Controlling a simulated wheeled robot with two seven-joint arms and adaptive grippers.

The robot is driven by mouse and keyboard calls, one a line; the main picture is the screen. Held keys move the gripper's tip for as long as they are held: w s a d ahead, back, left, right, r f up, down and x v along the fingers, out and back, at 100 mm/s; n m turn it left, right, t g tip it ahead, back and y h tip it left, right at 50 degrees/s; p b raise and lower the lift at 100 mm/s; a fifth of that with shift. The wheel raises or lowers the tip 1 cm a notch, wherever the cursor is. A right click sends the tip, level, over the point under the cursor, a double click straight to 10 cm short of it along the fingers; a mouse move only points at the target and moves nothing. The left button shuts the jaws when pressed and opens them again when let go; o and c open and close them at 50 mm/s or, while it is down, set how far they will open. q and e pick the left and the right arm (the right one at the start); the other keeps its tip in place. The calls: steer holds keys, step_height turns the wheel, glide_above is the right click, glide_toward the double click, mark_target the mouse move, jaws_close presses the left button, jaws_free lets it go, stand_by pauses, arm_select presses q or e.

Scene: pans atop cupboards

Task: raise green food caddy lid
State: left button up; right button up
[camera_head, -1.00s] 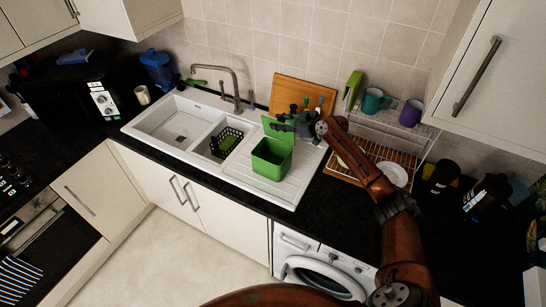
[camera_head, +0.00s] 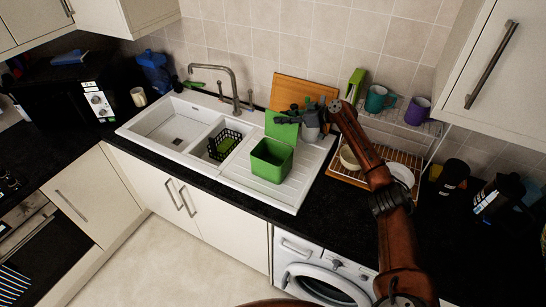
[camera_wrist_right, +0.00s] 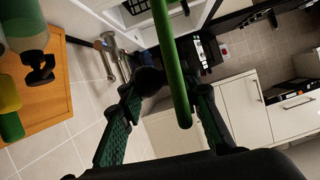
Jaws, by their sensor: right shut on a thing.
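The green food caddy (camera_head: 271,162) stands open on the sink's draining board, and I see into its top. Its green lid (camera_head: 281,128) is up, standing roughly upright at the caddy's back edge. My right gripper (camera_head: 299,118) is at the lid's upper right side, shut on it. In the right wrist view the lid shows edge-on as a long green strip (camera_wrist_right: 172,70) between the two fingers of the gripper (camera_wrist_right: 165,118). The exact contact is hard to see. My left gripper is not in view.
A black basket (camera_head: 225,145) sits in the sink (camera_head: 165,122) left of the caddy. A wooden board (camera_head: 304,91) leans on the wall behind. A dish rack (camera_head: 390,158) with mugs stands right. The tap (camera_head: 232,85) rises behind the sink.

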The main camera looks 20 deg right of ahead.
steer(key=shift+f, duration=0.15)
steer(key=o, duration=0.8)
steer(key=p+v, duration=0.2)
steer(key=v, duration=0.4)
